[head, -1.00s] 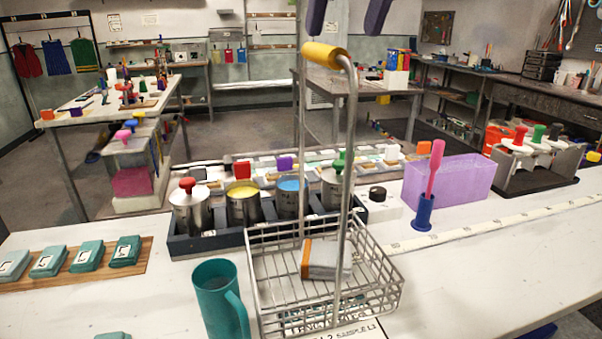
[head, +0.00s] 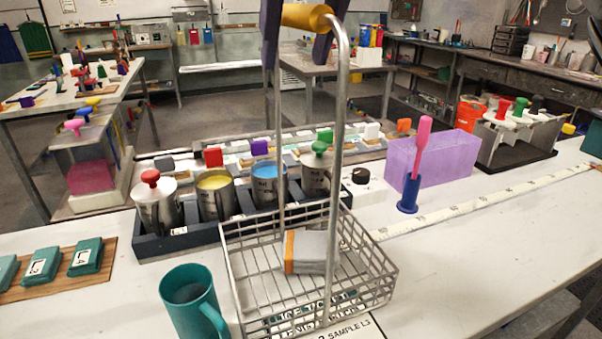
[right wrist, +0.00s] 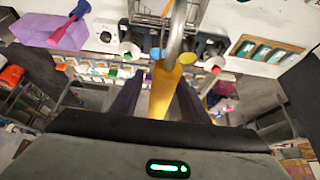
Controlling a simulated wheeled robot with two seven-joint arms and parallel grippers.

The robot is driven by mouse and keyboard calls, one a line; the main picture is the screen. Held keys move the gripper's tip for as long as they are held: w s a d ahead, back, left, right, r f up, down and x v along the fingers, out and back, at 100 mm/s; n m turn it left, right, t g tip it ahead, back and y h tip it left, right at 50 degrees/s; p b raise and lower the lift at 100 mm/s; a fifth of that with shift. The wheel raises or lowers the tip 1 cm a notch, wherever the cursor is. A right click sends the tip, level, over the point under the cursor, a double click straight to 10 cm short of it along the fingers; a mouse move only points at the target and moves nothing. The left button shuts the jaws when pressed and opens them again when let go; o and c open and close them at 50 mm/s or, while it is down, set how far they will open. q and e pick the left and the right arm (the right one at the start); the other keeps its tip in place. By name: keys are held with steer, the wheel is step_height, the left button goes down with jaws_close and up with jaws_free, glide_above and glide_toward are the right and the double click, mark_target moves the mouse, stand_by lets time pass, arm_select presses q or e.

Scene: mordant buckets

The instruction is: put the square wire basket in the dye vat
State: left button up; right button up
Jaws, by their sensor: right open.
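The square wire basket (head: 388,268) stands on the white table, with a tall wire handle that has a yellow grip (head: 306,17). A grey-white block with an orange edge (head: 309,252) lies inside it. My right gripper (head: 297,48) is open, its dark fingers on either side of the yellow grip. In the right wrist view the grip (right wrist: 165,95) lies between the fingers of the gripper (right wrist: 157,80); contact is unclear. A lilac box-shaped tub (head: 437,160), which looks like the dye vat, stands behind the basket to the right. My left gripper is out of view.
A teal mug (head: 190,300) stands close left of the basket. Behind are metal cans in a dark rack (head: 170,245). A pink-handled tool in a blue holder (head: 408,195) stands before the tub. The table is clear to the right, beyond a measuring strip (head: 480,210).

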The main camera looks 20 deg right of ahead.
steer(key=shift+x, duration=0.75)
steer(key=shift+r, duration=0.1)
jaws_close()
steer(key=shift+r, duration=0.15)
stand_by(0.6)
